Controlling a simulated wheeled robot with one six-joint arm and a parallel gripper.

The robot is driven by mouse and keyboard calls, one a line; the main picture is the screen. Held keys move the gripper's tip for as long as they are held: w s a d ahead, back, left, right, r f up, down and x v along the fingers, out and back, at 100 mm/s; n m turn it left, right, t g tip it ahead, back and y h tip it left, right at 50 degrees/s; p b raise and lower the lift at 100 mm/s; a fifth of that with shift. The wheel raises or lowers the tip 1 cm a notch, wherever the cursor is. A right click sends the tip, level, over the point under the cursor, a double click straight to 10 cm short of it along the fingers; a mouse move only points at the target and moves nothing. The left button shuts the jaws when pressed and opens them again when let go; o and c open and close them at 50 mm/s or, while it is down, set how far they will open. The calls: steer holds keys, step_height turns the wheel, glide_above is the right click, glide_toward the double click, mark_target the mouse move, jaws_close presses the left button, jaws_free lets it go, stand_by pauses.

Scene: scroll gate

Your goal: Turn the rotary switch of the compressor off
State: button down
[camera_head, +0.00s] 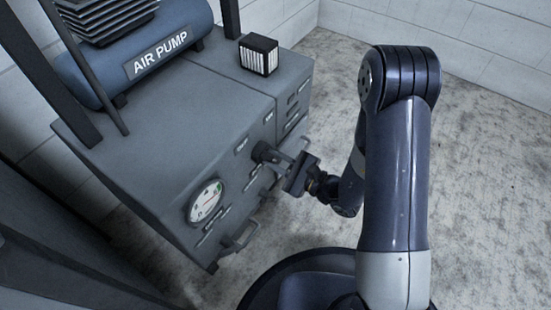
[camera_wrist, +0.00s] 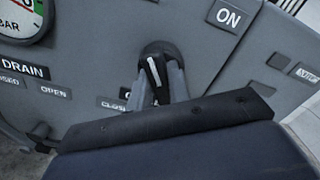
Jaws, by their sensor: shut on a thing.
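The compressor (camera_head: 185,110) is a grey cabinet with a blue tank marked AIR PUMP on top. Its dark rotary switch (camera_head: 263,151) is on the front face. In the wrist view the black switch (camera_wrist: 158,49) has a white line running downward, slightly tilted. The ON label (camera_wrist: 229,17) is to its upper right. Another label below the switch is mostly hidden by my gripper. My gripper (camera_head: 279,161) reaches the switch from the right, its two fingers (camera_wrist: 162,84) shut on either side of the knob. The fingers hide the knob's lower part.
A round pressure gauge (camera_head: 205,201) is left of the switch. A drain section with OPEN and CLOSED labels (camera_wrist: 55,92) lies near it. A handle (camera_head: 240,236) sticks out low on the front. A small black box (camera_head: 258,54) stands on top. The concrete floor (camera_head: 490,170) at right is clear.

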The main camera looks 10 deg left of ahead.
stand_by(0.3)
steer(key=c, duration=1.3)
jaws_free()
steer(key=shift+d, duration=0.1)
steer(key=shift+p+v, duration=1.3)
steer(key=shift+v, duration=4.05)
steer(key=shift+b+x, duration=1.3)
steer(key=shift+x, duration=4.15)
steer(key=shift+s+d, duration=0.1)
steer(key=shift+d, duration=0.05)
